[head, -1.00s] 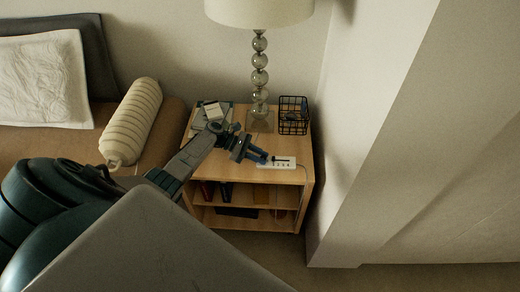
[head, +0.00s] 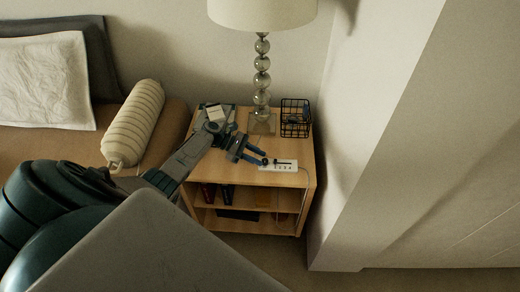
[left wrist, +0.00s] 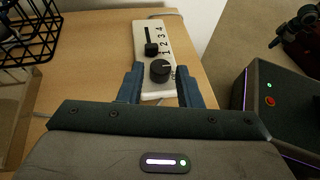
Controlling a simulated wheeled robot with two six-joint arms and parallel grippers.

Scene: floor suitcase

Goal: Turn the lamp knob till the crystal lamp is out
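The crystal lamp (head: 262,80) stands on the wooden nightstand, with stacked clear balls under a cream shade (head: 262,10). Its shade is cut off at the top of the head view, and I cannot tell clearly whether it glows. A white control panel (head: 284,166) lies near the nightstand's front right. In the left wrist view it carries a round black knob (left wrist: 160,71), a black slider (left wrist: 151,48) and printed numbers. My left gripper (head: 262,157) is open at the panel. Its two fingers (left wrist: 158,84) stand either side of the knob, apart from it. My right gripper is out of view.
A black wire basket (head: 295,118) stands at the nightstand's back right. A small pale item (head: 217,112) lies at its back left. The shelves below hold books (head: 225,193). A bed with a bolster (head: 134,122) is to the left, a wall (head: 360,130) close on the right.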

